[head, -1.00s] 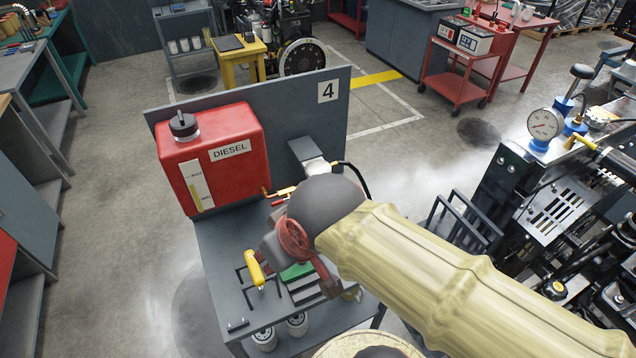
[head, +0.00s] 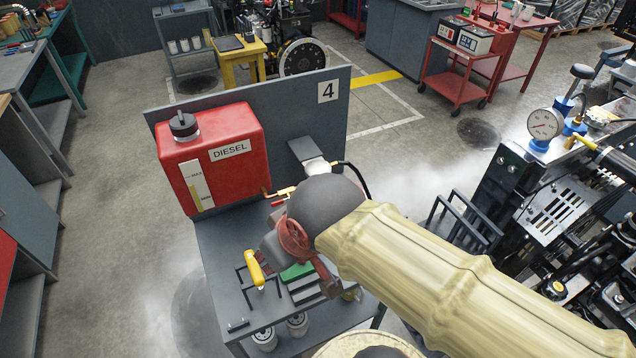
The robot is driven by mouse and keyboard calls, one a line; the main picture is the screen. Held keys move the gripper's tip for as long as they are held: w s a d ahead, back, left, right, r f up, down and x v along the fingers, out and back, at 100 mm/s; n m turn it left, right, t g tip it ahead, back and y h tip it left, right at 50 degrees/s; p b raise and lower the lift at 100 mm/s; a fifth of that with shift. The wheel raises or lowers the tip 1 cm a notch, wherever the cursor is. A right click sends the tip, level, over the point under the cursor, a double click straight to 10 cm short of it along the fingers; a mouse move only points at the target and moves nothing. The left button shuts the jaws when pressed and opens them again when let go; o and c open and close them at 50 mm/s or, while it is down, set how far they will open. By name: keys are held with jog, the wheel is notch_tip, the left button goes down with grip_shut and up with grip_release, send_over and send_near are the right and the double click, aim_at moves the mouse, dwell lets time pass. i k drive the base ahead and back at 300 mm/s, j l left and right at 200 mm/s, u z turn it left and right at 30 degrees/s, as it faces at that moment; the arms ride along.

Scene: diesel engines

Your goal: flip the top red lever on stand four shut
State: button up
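Stand four is a grey stand with an upright back panel (head: 290,112) bearing a "4" sign (head: 328,91). A small red lever (head: 279,202) shows beside a brass-coloured fitting (head: 284,192) on the stand, just above my gripper in the picture. Its exact position is too small to tell, and my wrist hides what lies to its right. My gripper (head: 297,262), dark with a red round part, is over the stand's shelf, below the red lever in the picture. Its fingertips are not clear, and I see nothing held in it.
A red diesel tank (head: 225,170) stands at the panel's left. A yellow-handled tool (head: 255,268) and a green item (head: 297,271) are on the shelf near my gripper. A black hose (head: 355,174) curves right of the fitting. An engine (head: 560,205) stands at right.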

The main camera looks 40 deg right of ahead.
aim_at(281, 201)
jog(key=k+j, duration=0.1)
jog(key=j, duration=0.35)
jog(key=k+j, duration=0.1)
jog(key=j, duration=0.4)
jog(key=k+j+z, duration=0.1)
jog(key=j, duration=0.35)
